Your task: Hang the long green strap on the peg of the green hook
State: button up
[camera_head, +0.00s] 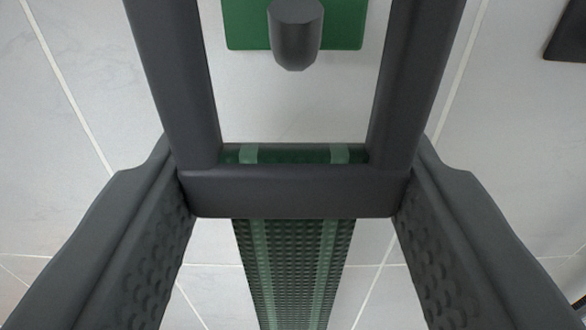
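The long green strap (291,275) is a dark woven band with lighter green stripes, hanging down from the crossbar of a dark loop (296,190). The loop's two side bars run up and out of the top of the picture. My gripper (296,205) has one textured finger on each side, pressed against the ends of the crossbar, and holds the loop. The green hook (240,28) is a green plate on the wall at top centre. Its dark blunt peg (295,40) shows between the side bars, above the crossbar. The loop's upper end is out of view.
The wall behind is pale grey tile (70,200) with light joints. A dark object (568,38) is cut off at the upper right edge. The wall around the green plate is otherwise clear.

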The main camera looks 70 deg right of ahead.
aim_at(295, 109)
jog(key=shift+x, duration=0.95)
jog(key=shift+d, duration=0.1)
jog(key=shift+x, duration=0.8)
jog(key=shift+w+d, duration=0.1)
jog(key=shift+d, duration=0.05)
jog(key=shift+f, duration=0.25)
jog(key=shift+f, duration=0.5)
jog(key=o, duration=1.5)
